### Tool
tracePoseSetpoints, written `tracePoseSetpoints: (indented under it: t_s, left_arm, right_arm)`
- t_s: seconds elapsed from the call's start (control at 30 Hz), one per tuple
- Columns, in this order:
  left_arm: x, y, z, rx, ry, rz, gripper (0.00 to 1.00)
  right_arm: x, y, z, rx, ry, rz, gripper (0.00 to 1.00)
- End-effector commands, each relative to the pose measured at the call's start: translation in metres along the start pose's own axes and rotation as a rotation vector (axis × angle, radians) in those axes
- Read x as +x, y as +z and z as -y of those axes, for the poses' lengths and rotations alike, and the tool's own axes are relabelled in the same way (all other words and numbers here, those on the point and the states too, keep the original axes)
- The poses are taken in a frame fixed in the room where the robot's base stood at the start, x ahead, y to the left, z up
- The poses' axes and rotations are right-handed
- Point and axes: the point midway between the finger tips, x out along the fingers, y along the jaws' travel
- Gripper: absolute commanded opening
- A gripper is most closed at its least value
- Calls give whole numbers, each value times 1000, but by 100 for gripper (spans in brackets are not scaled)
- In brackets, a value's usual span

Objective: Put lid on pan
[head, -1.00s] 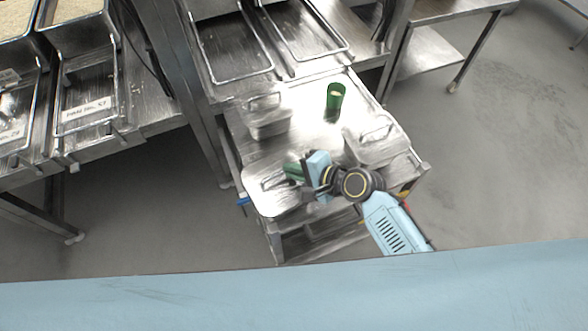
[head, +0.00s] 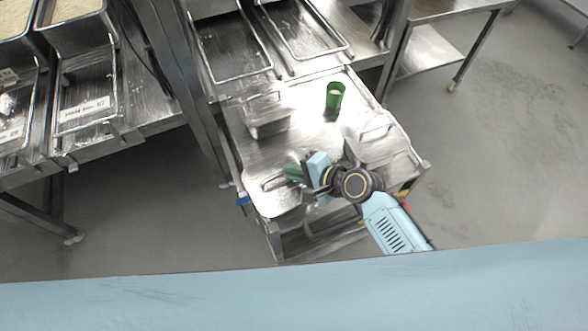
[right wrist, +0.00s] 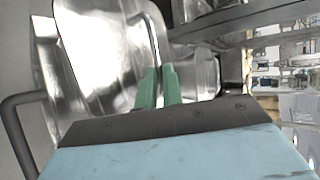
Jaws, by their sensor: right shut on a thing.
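My right gripper (head: 292,172) is over the near left part of the steel cart, its green fingers shut on the handle of a steel lid (head: 284,200). In the right wrist view the fingers (right wrist: 158,88) close on the handle bar, and the shiny lid (right wrist: 95,50) fills the upper left. Whether the lid touches the cart top I cannot tell. A small open steel pan (head: 268,126) stands on the cart beyond the lid, apart from it. A second steel pan (head: 365,153) with a handled cover stands at the cart's right. My left gripper is not in view.
A green cup (head: 334,100) stands near the back of the cart top (head: 305,120). Wire-framed steel racks (head: 232,50) stand behind, and a counter with rice bins (head: 70,12) is at the left. Grey floor is clear on the right.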

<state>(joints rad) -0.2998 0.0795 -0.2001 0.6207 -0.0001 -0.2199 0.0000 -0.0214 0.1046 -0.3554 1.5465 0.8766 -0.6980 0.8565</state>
Motion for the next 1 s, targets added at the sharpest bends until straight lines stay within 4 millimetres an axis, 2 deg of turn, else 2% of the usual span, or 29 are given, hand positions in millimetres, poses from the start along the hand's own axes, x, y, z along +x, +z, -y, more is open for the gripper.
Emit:
tracePoseSetpoints:
  t_s: [0.03,0.2,0.23,0.57,0.77,1.0]
  left_arm:
    - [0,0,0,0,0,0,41]
    - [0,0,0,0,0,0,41]
    - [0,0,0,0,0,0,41]
    - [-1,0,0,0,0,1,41]
    - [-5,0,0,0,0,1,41]
    - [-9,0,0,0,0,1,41]
  right_arm:
    - [0,0,1,0,-2,0,10]
    - [0,0,1,0,-2,0,32]
    - [0,0,1,-1,-2,0,34]
    - [-4,0,0,-1,0,-1,34]
    - [-32,0,0,-2,2,-1,34]
    - [-86,0,0,-3,1,-1,34]
